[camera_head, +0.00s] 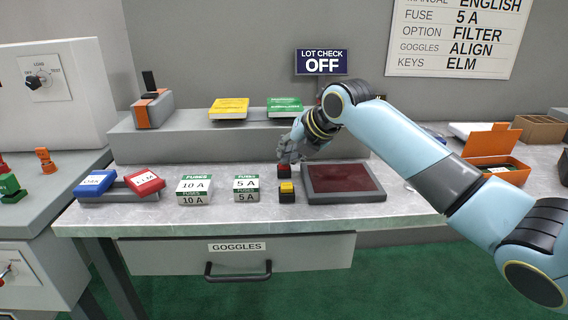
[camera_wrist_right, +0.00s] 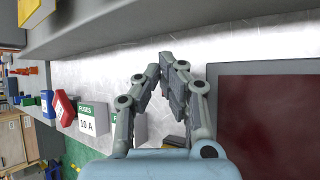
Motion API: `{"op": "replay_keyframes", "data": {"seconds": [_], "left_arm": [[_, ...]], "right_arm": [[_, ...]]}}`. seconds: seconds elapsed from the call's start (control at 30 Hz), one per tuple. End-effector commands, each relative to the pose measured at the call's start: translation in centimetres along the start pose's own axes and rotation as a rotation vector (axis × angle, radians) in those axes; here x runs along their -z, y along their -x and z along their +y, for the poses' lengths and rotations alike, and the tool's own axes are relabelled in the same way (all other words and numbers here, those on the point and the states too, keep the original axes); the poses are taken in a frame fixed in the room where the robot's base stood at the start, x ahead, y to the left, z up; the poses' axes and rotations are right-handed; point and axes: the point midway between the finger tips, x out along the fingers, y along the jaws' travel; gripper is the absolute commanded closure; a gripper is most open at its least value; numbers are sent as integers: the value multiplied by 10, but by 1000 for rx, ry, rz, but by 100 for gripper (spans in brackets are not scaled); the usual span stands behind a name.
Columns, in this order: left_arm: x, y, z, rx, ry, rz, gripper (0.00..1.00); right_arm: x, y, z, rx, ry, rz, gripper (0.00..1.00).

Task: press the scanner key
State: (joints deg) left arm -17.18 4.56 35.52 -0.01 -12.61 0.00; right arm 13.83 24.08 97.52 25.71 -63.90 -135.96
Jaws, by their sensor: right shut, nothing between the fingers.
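The scanner's dark red panel (camera_head: 342,178) lies flat on the bench, framed in grey; it also fills the right side of the right wrist view (camera_wrist_right: 268,115). Beside its left edge are two small keys on black bases, a red one (camera_head: 284,169) behind and a yellow one (camera_head: 287,188) in front. My right gripper (camera_head: 285,160) is shut and empty, with its fingertips at or just above the red key. I cannot tell whether they touch it. In the right wrist view the fingers (camera_wrist_right: 167,58) hide the red key. My left gripper is not in view.
A sign (camera_head: 321,62) reads LOT CHECK OFF. Fuse boxes marked 10 A (camera_head: 194,190) and 5 A (camera_head: 246,188) stand left of the keys. A raised grey shelf (camera_head: 200,145) runs behind. An open orange box (camera_head: 497,160) is at right.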

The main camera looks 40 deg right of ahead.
Motion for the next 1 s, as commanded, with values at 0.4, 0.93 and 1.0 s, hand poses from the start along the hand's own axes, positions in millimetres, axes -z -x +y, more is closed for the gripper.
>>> {"op": "replay_keyframes", "data": {"seconds": [0.4, 0.93, 1.0], "left_arm": [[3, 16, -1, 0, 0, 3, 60], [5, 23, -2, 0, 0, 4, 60], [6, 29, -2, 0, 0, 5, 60]], "right_arm": [[-8, 12, 9, 0, 0, 1, 100], [-13, 18, 13, 0, 0, 0, 100], [-16, 22, 16, 0, 0, 0, 100]]}}
